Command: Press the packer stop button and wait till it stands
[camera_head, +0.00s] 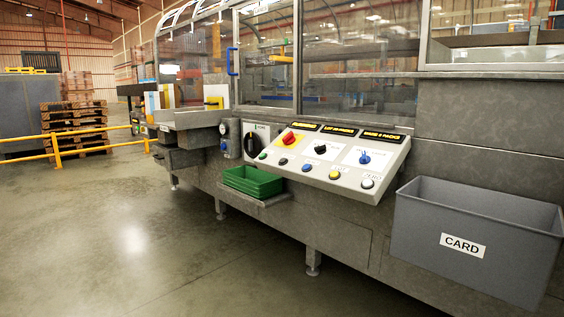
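The packer (260,200) is a long grey machine with clear guards. Its sloped white control panel (345,165) faces me. The small button labels are too blurred to read surely. Neither gripper is in view.
A grey bin marked CARD (415,225) hangs at the right of the panel. A green tray (252,181) sits on a shelf below the panel's left end. Yellow rails (100,148) and stacked pallets (75,128) stand at the left. The floor (125,235) in front is clear.

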